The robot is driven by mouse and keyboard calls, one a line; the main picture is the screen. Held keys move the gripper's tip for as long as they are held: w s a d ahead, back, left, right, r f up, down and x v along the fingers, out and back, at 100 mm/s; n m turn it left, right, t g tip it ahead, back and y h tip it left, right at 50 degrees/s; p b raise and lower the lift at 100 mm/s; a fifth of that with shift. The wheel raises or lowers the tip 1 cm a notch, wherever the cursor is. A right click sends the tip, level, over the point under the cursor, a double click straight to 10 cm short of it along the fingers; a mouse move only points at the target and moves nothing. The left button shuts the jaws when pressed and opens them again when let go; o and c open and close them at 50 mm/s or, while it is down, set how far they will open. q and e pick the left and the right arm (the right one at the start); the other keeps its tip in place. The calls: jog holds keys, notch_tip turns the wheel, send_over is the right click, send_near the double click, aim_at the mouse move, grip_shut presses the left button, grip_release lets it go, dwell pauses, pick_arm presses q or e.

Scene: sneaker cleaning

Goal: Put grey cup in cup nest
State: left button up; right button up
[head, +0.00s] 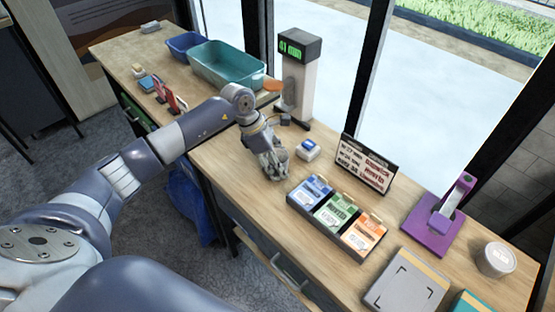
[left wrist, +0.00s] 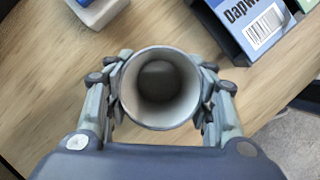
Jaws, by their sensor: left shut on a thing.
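My left gripper (head: 273,167) is shut on the grey cup (left wrist: 127,96), above or on the wooden table; I cannot tell whether the cup touches it. In the left wrist view the fingers of my left gripper (left wrist: 163,100) press on both sides of the cup. Its round mouth faces the camera and its inside is dark at the bottom. In the head view the fingers hide most of the cup. I cannot make out a cup nest for certain in either view. My right gripper is not in view.
A small white and blue box (head: 308,150) is right of the gripper. A tray with blue, green and orange packs (head: 336,214) stands nearer. A tall device with a green display (head: 298,75), a sign (head: 366,163) and a purple stand (head: 440,218) are on the table.

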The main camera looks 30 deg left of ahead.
pick_arm(q)
jog(key=shift+f, duration=0.15)
jog(key=o, duration=0.9)
